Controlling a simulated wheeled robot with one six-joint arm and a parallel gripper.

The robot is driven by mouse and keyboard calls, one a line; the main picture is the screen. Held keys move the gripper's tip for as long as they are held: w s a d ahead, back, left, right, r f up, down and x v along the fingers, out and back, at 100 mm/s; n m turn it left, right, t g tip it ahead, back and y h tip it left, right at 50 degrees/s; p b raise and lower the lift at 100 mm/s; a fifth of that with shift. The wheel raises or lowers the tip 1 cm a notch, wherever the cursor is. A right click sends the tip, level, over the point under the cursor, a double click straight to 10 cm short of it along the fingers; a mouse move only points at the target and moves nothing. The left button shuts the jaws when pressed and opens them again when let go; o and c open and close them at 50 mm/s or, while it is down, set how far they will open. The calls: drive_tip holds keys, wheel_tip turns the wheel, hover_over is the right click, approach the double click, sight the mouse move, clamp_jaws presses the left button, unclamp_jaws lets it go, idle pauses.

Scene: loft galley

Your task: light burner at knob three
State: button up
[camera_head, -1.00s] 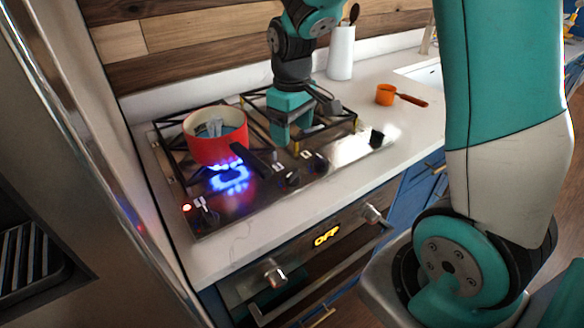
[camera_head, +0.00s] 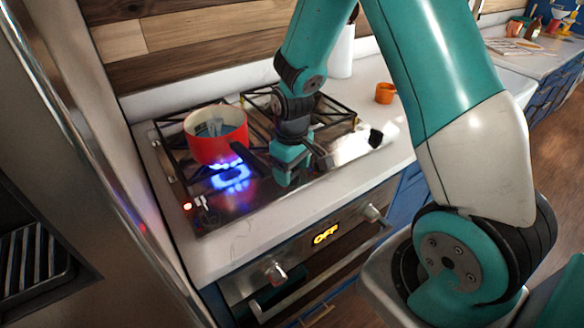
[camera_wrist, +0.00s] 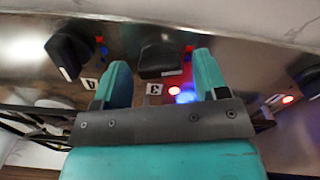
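Knob three (camera_wrist: 160,57) is black and shows in the wrist view, with the label 3 (camera_wrist: 154,89) and a glowing red light (camera_wrist: 174,90) beside it. My gripper (camera_wrist: 162,80) is open, with one teal finger on each side of this knob and small gaps visible. In the head view my gripper (camera_head: 284,180) is down at the stove's front panel and hides the knob. The stove (camera_head: 225,203) shows a blue flame under the red pot (camera_head: 215,146) at the left. No flame is visible elsewhere; my arm hides part of the right side.
Knob four (camera_wrist: 70,52) and another knob (camera_wrist: 308,73) with a lit red light (camera_wrist: 287,99) flank the gripper. The pot's black handle (camera_head: 250,156) reaches close to my gripper.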

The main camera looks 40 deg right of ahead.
sight(292, 171)
drive_tip(key=c, duration=0.7)
drive_tip(key=m, duration=0.4)
drive_tip(key=shift+m, duration=0.3)
drive_tip(key=shift+c, duration=0.2)
drive_tip(key=o, duration=0.9)
wheel_tip(292, 171, up, 18)
drive_tip(key=shift+f+b, duration=0.25)
drive_tip(key=shift+b, duration=0.25)
